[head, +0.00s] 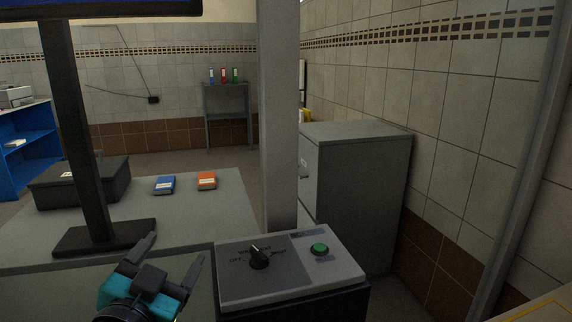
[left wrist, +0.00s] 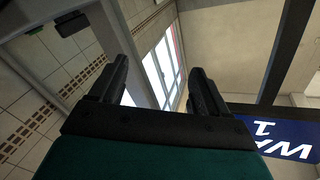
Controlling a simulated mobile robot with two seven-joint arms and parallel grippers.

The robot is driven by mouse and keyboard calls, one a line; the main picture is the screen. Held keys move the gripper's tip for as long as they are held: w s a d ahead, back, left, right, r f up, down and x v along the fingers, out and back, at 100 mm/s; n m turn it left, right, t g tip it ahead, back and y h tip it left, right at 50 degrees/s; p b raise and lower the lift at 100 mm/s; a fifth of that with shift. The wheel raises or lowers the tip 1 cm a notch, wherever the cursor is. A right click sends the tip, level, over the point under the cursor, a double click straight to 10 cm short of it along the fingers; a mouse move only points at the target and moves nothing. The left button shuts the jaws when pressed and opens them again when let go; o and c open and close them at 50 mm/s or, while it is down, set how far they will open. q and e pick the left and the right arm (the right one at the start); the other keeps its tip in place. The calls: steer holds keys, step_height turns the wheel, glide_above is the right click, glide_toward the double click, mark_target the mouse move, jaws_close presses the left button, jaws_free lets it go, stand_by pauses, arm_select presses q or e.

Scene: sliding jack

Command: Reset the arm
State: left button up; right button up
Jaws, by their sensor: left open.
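My left gripper (head: 168,262) is at the bottom of the head view, left of a grey control box. Its two dark fingers are apart with nothing between them. In the left wrist view the fingers (left wrist: 160,85) are also spread and empty, and point up toward a window, wall and ceiling. The control box (head: 335,283) has a black rotary knob (head: 259,258) and a green button (head: 320,249) on its sloped top. The gripper does not touch the box in view. My right gripper is not in view.
A dark monitor stand (head: 104,238) stands on the grey table (head: 222,218) beside the gripper. A blue box (head: 164,185) and an orange box (head: 207,181) lie farther back. A grey post (head: 279,120) rises behind the control box. A grey cabinet (head: 365,200) stands right.

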arm_select(q)
steer(key=s+a+f+n+g+y, duration=0.1)
steer(key=s+f+n+g, duration=0.1)
steer(key=s+f+g, duration=0.45)
steer(key=s+a+f+n+g+y, duration=0.1)
steer(key=s+a+f+g, duration=0.15)
steer(key=f, duration=0.65)
steer(key=s+f+n+g, duration=0.1)
steer(key=s+f+g, duration=0.65)
steer(key=s, duration=0.65)
steer(key=w+d+f+t+h+b, duration=0.1)
steer(key=w+f+t, duration=0.2)
steer(key=f, duration=0.3)
steer(key=w+d+f+t+h+b, duration=0.1)
steer(key=w+d+f+t, duration=0.1)
steer(key=w+f+t, duration=0.2)
steer(key=shift+w+d+f+t, duration=0.2)
steer(key=shift+w+f+t, duration=0.1)
steer(key=shift+f+t, duration=0.7)
